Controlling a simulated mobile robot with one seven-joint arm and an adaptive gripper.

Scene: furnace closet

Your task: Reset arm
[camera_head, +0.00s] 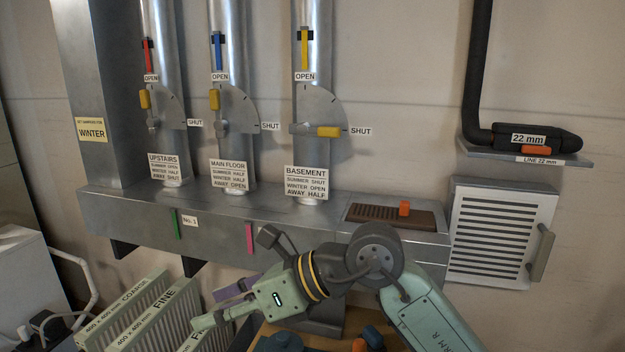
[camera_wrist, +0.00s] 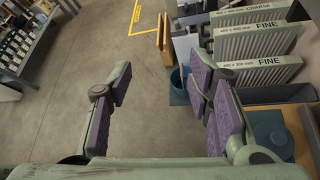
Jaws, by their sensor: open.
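My gripper (camera_wrist: 160,95) is open and empty in the wrist view. Its purple-padded fingers stand wide apart over bare floor. In the head view my green arm reaches in from the lower right and bends at a dark grey joint. My gripper (camera_head: 218,312) points to the lower left there, in front of the duct box and beside the filters; its fingers are partly hidden.
The upstairs (camera_head: 145,99) and main floor (camera_head: 214,99) damper handles stand upright at OPEN; the basement handle (camera_head: 328,131) lies level at SHUT. White filters (camera_head: 135,310) stand at lower left. A louvred panel (camera_head: 500,235) hangs at right. A workbench (camera_wrist: 35,38) stands at far left.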

